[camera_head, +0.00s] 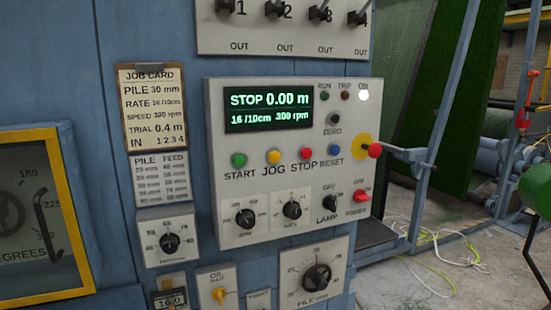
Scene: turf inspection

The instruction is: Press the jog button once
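The jog button (273,156) is a yellow round button on the light grey control panel (262,188), above the label JOG. It stands between the green START button (238,160) on its left and the red STOP button (304,154) on its right. A blue RESET button (333,150) is further right. The display (268,108) above reads STOP 0.00 m, 16 /10cm and 300 rpm. Neither of my grippers is in the head view, and nothing covers the jog button.
A red knob on a yellow disc (362,146) sticks out at the panel's right edge. Dark knobs (291,210) and a red power switch (361,196) sit below the buttons. A job card (152,105) hangs left. Loose cables (430,262) lie on the floor at right.

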